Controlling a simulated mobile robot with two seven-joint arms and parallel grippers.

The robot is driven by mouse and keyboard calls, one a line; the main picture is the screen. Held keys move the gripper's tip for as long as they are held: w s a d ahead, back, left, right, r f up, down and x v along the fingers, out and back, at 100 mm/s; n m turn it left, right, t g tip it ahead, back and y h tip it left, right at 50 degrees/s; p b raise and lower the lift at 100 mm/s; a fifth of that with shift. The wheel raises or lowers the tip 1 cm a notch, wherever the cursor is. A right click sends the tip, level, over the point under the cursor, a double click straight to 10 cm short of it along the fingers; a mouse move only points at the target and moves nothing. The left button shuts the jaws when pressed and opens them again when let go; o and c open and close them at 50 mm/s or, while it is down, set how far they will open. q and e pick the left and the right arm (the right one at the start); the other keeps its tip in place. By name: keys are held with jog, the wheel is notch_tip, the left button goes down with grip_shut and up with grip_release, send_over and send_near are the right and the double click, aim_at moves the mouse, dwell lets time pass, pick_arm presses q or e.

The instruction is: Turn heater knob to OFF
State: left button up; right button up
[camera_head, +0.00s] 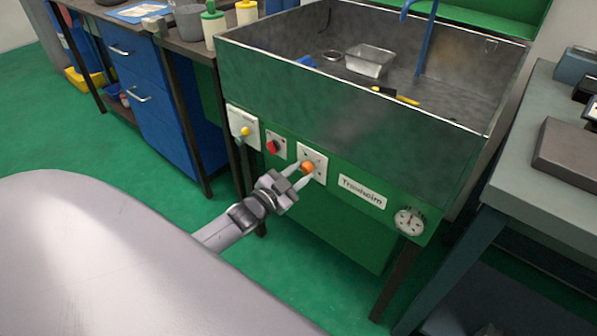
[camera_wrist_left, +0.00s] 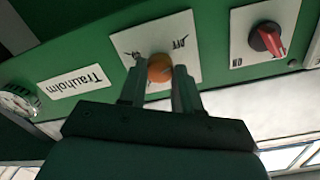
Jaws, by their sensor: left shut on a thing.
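The heater knob is a round orange knob (camera_head: 308,167) on a square white plate (camera_head: 320,158) on the green front of the sink-like washing unit. My left gripper (camera_head: 304,177) reaches it from the lower left, with its fingers on either side of the knob, shut on it. In the left wrist view, which shows the panel upside down, the orange knob (camera_wrist_left: 160,69) sits between the two fingertips. Small black lettering, seemingly OFF, shows on the plate (camera_wrist_left: 186,60) at the knob's upper right there. The knob's pointing direction is hidden or too small to tell. My right gripper is not in view.
A red rotary switch (camera_head: 272,146) and a white box with a yellow button (camera_head: 244,128) are left of the knob. The Trauholm label (camera_head: 362,191) and a round gauge (camera_head: 409,221) are right. The basin wall (camera_head: 350,110) rises above. Open floor lies below left.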

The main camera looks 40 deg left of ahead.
pick_arm(q)
jog(key=shift+n, duration=1.2)
jog(key=o, duration=1.1)
jog(key=shift+c, duration=0.2)
jog(key=shift+s, duration=0.1)
jog(key=s+p, duration=0.1)
jog(key=s, duration=0.6)
jog(key=shift+a+p, duration=0.35)
jog(key=shift+a, duration=0.05)
